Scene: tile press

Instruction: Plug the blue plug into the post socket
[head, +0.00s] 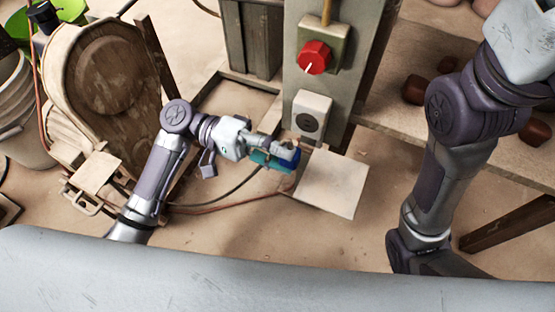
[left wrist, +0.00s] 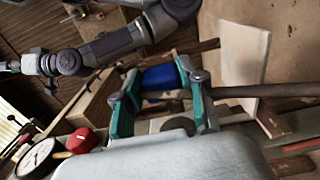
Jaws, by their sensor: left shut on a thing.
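The blue plug (head: 291,155) is held in my left gripper (head: 276,160), whose teal fingers are shut on it. In the left wrist view the plug (left wrist: 160,78) shows between the two teal fingers (left wrist: 160,100). The post socket (head: 308,118) is a pale box with a dark round face, low on the grey post (head: 291,75). The plug is just below and slightly left of the socket in the head view, apparently apart from it. The plug's front end is not clear. My right arm shows at the right, but its gripper is out of view.
A red knob (head: 314,57) sits above the socket. A pale square panel (head: 332,182) lies right of the plug. A wooden machine part (head: 105,75) stands at the left. A bench (head: 470,135) is at the right. Dark cables run across the floor below my left arm.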

